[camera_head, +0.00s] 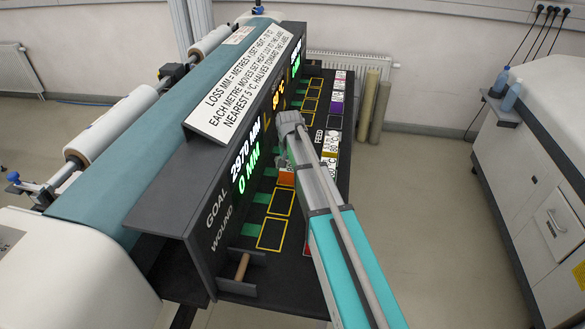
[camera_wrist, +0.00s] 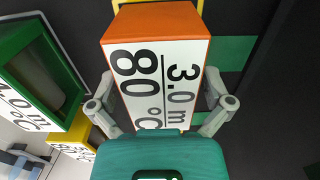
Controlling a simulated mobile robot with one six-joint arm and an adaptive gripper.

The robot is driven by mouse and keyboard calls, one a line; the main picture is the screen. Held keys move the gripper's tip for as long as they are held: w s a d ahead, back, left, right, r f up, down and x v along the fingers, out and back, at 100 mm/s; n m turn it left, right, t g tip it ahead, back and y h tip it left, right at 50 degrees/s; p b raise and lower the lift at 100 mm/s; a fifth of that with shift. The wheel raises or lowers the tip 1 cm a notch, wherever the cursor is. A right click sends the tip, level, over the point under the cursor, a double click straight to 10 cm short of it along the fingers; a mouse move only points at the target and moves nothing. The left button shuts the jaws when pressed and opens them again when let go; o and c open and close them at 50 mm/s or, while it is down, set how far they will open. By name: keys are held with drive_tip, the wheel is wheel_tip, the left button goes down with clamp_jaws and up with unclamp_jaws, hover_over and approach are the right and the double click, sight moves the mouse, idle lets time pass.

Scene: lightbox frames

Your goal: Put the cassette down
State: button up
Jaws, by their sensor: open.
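The cassette, an orange block with a white label reading "3.0 m 80 °C" (camera_wrist: 155,75), sits between my fingers in the wrist view. In the head view a small orange part of it (camera_head: 286,178) shows just left of my arm, over the dark shelf. My gripper (camera_wrist: 158,98) is open, with one grey finger on each side of the cassette. I cannot tell whether either finger touches it. The cassette's underside is hidden. A yellow outline (camera_wrist: 177,3) shows on the dark surface at its far end.
A green cassette (camera_wrist: 72,48) and a yellow one (camera_wrist: 82,136) stand close by on the left in the wrist view. The dark shelf has empty yellow outlines (camera_head: 271,234) and more cassettes at the far right, one purple (camera_head: 338,84). A display panel (camera_head: 245,150) rises beside the shelf.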

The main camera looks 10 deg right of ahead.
drive_tip(key=shift+r+p, duration=5.75)
drive_tip(key=shift+r, duration=0.2)
drive_tip(key=shift+s, duration=0.25)
drive_tip(key=s+n, duration=0.4)
drive_tip(key=s, duration=1.9)
drive_tip(key=shift+s+d, duration=0.2)
drive_tip(key=shift+d, duration=0.25)
